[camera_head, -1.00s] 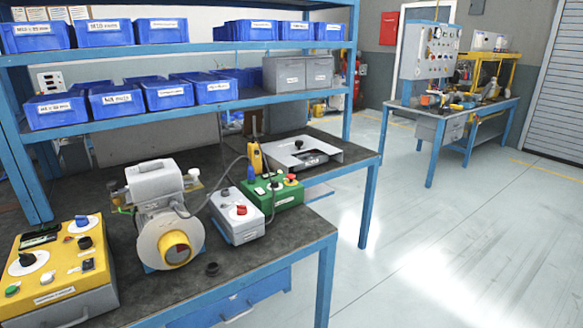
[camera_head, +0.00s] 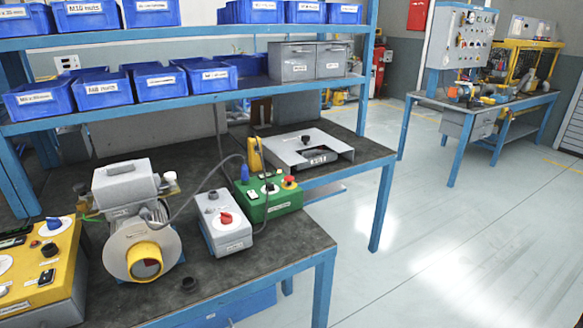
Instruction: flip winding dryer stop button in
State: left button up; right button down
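No label reading winding dryer is legible, so I cannot tell which control is its stop button. On the bench, a green control box (camera_head: 272,205) has a red mushroom button (camera_head: 290,182) on a yellow base and a black knob. Left of it, a grey box (camera_head: 222,232) has a red knob (camera_head: 226,218) on top. A yellow control panel (camera_head: 40,268), cut off at the left edge, has a blue knob (camera_head: 54,223) and several small controls. A grey motor blower (camera_head: 128,190) with a yellow-ringed outlet stands between the yellow and grey boxes. Neither gripper is in view.
A grey metal fixture (camera_head: 300,150) sits behind the green box. Shelves with blue bins (camera_head: 104,90) overhang the bench. The floor to the right is open, with a second workbench (camera_head: 490,108) beyond.

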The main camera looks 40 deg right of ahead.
aim_at(289, 179)
jog(key=i+l+u, duration=0.1)
jog(key=l, duration=0.65)
jog(key=i+l+u, duration=0.15)
jog(key=l, duration=0.6)
